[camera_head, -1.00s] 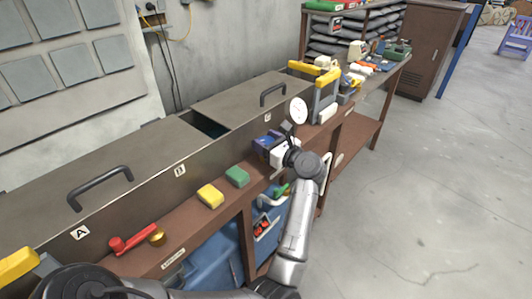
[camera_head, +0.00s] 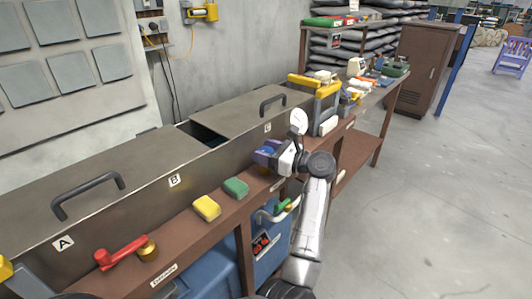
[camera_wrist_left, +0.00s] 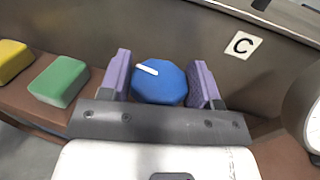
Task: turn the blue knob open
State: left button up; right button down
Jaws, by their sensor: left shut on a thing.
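The blue knob (camera_wrist_left: 160,84) sits between the purple fingers of my left gripper (camera_wrist_left: 160,80) in the left wrist view, with a finger against each side. A white line on the knob's face points toward the upper left. My left gripper (camera_head: 265,153) is shut on the knob at the bench's front panel, below label C, in the head view. There the fingers and the white gripper body largely hide the knob. My right gripper is not in view.
A round white gauge (camera_head: 298,122) stands close beside the gripper. Green (camera_head: 236,188) and yellow (camera_head: 207,208) blocks and a red crank handle (camera_head: 120,254) lie along the brown ledge to the left. Yellow-handled equipment (camera_head: 315,84) stands beyond the gauge. Open floor lies to the right.

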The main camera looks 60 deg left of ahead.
pick_arm(q)
jog(key=o, duration=0.9)
jog(key=shift+a, duration=0.1)
jog(key=p+v, duration=0.2)
jog(key=v, duration=1.2)
jog(key=shift+s+p, duration=0.1)
jog(key=shift+p, duration=0.25)
